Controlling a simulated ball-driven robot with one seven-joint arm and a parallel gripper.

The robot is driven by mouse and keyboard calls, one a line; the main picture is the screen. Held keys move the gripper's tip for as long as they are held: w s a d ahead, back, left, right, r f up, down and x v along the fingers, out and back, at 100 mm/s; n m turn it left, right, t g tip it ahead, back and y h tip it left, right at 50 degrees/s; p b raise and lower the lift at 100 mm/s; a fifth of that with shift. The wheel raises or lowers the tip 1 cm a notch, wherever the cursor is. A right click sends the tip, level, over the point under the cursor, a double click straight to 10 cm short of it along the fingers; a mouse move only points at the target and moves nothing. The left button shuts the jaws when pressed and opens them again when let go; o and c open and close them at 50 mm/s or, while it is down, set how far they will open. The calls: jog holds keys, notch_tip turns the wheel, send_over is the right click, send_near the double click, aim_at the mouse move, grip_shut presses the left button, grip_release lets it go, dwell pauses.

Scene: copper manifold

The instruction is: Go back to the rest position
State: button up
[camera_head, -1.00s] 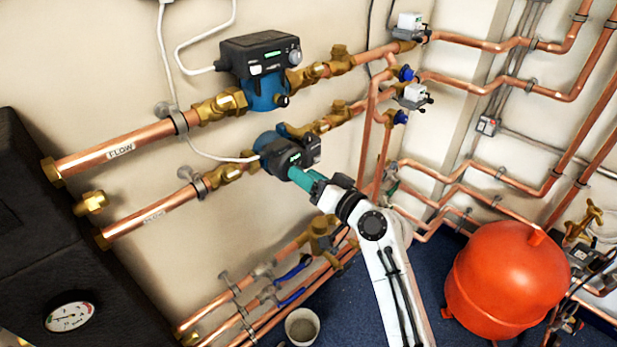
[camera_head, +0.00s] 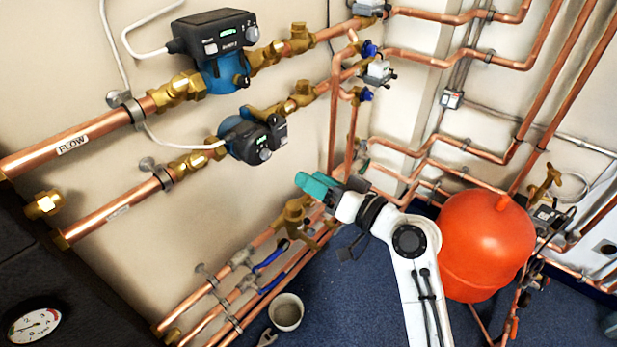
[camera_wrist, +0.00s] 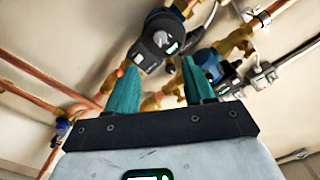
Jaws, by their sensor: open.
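My gripper (camera_head: 316,184) has teal fingers and is in front of the pipework in the head view, below and to the right of the lower pump (camera_head: 252,138). In the wrist view my gripper (camera_wrist: 160,85) shows two teal fingers spread apart with nothing between them. The lower pump has a dark head with a knob and a small green display. The upper pump (camera_head: 222,55) is blue with a black control box. In the wrist view a round dark pump head (camera_wrist: 165,38) lies beyond the fingertips. The fingers appear apart from the pumps.
Copper pipes with brass valves (camera_head: 293,214) run low along the wall, close to my gripper. A red expansion vessel (camera_head: 487,245) stands to the right of my arm. A bucket (camera_head: 286,311) stands on the blue floor (camera_head: 340,300). A dark boiler (camera_head: 70,270) with a gauge (camera_head: 34,326) is at lower left.

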dwell(0.3)
jog(key=s+d+f+m+g+h, duration=0.1)
jog(key=s+d+f+g+h, duration=0.3)
jog(key=s+d+f, duration=0.65)
jog(key=s+d+f+m+g+h, duration=0.1)
jog(key=s+d+f+g+h, duration=0.1)
jog(key=s+d+f+h, duration=0.85)
jog(key=s+d+f+m+g, duration=0.1)
jog(key=s+d+g, duration=0.1)
jog(key=s, duration=0.7)
jog(key=s+d+f+g, duration=0.1)
jog(key=s+d, duration=0.3)
jog(key=s, duration=0.4)
jog(key=shift+s+m+g+p, duration=0.35)
jog(key=shift+m+g+p, duration=0.05)
jog(key=shift+g+p, duration=0.1)
